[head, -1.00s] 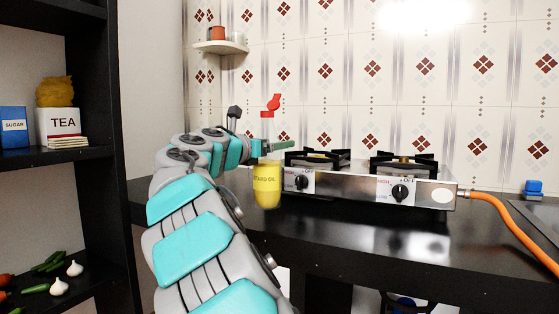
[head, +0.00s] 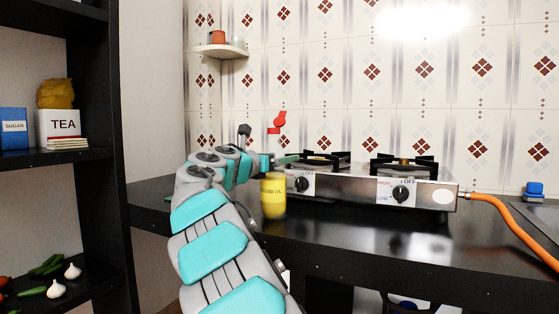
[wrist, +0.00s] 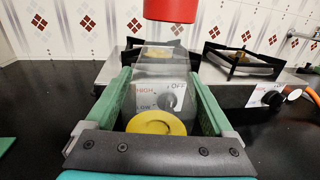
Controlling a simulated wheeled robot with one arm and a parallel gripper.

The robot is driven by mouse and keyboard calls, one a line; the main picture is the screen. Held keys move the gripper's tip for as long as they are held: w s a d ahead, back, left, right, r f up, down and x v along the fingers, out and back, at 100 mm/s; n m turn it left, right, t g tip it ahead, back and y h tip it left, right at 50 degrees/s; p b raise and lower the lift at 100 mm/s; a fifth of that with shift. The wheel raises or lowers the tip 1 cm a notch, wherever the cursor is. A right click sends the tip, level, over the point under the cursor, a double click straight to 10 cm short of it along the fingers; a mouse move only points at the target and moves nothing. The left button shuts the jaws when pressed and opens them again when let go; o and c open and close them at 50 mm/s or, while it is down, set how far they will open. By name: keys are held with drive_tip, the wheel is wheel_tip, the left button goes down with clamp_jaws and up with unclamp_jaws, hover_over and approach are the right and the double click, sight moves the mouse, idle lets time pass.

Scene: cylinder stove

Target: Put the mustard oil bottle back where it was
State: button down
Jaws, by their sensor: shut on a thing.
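The mustard oil bottle (head: 272,196) has yellow oil in its lower part, a clear upper part and a red cap. It is upright over the black counter, left of the stove's front; its base is at or very near the surface, and I cannot tell if it touches. My gripper (head: 283,160) is shut on the bottle's upper part, below the cap. In the wrist view the green fingers of my gripper (wrist: 160,82) flank the clear part, with the yellow oil of the bottle (wrist: 157,124) below and the red cap above. The fingers partly hide the bottle.
The steel stove (head: 345,187) with two burners stands just right of the bottle, and an orange hose (head: 510,229) leaves its right end. The black counter (head: 340,238) is clear in front. A small corner shelf (head: 220,51) holds a brown pot. A dark shelf unit stands left.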

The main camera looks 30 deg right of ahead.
unclamp_jaws()
drive_tip(key=shift+a, duration=0.1)
drive_tip(key=shift+s+a+r, duration=0.1)
drive_tip(key=shift+s+a, duration=0.1)
drive_tip(key=shift+a, duration=0.05)
drive_tip(key=p+v, duration=0.1)
drive_tip(key=v, duration=1)
drive_tip(key=shift+a, duration=0.1)
